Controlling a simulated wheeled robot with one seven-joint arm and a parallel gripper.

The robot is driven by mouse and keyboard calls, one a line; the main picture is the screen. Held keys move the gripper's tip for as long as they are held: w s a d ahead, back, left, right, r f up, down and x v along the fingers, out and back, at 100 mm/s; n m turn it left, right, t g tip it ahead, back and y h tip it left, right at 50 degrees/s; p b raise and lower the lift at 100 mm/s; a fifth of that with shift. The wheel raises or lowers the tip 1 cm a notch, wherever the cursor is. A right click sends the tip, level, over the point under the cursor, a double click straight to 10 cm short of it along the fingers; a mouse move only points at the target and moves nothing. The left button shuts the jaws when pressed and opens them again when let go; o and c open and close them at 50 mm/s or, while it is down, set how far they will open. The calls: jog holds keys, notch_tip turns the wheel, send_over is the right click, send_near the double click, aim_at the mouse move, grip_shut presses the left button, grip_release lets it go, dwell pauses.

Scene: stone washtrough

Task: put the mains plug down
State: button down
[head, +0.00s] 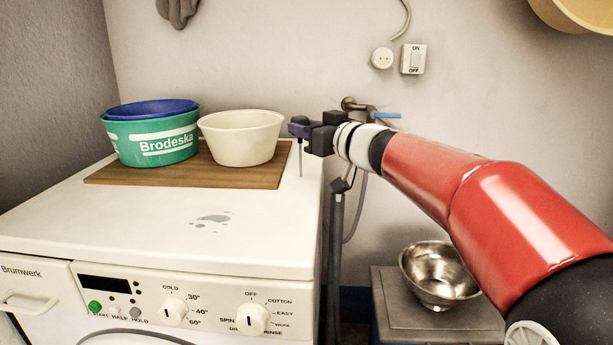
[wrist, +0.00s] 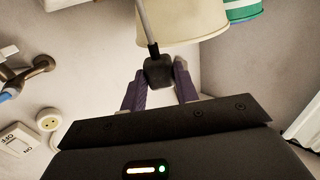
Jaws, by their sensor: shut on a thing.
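The mains plug (wrist: 158,71) is a small dark block with a grey cable (wrist: 147,28) leading away from it. In the wrist view it sits between the purple fingers of my gripper (wrist: 160,82), which is shut on it. In the head view my gripper (head: 299,128) is above the right rear edge of the washing machine's top, just right of the cream basin. The plug (head: 302,119) looks small and partly covered by the fingers there, with the cable hanging down below. The plug's pins cannot be made out.
The washing machine (head: 150,225) has a clear white front top with a grey puddle (head: 213,219). A wooden board (head: 190,177) carries a cream basin (head: 241,139) and green and blue tubs (head: 157,148). A wall socket (head: 382,57), switch (head: 413,59) and tap (head: 357,104) are behind.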

aim_at(307, 181)
notch_tip(307, 181, down, 8)
jog(key=b, duration=0.2)
jog(key=shift+f+b, duration=0.2)
jog(key=shift+b, duration=0.2)
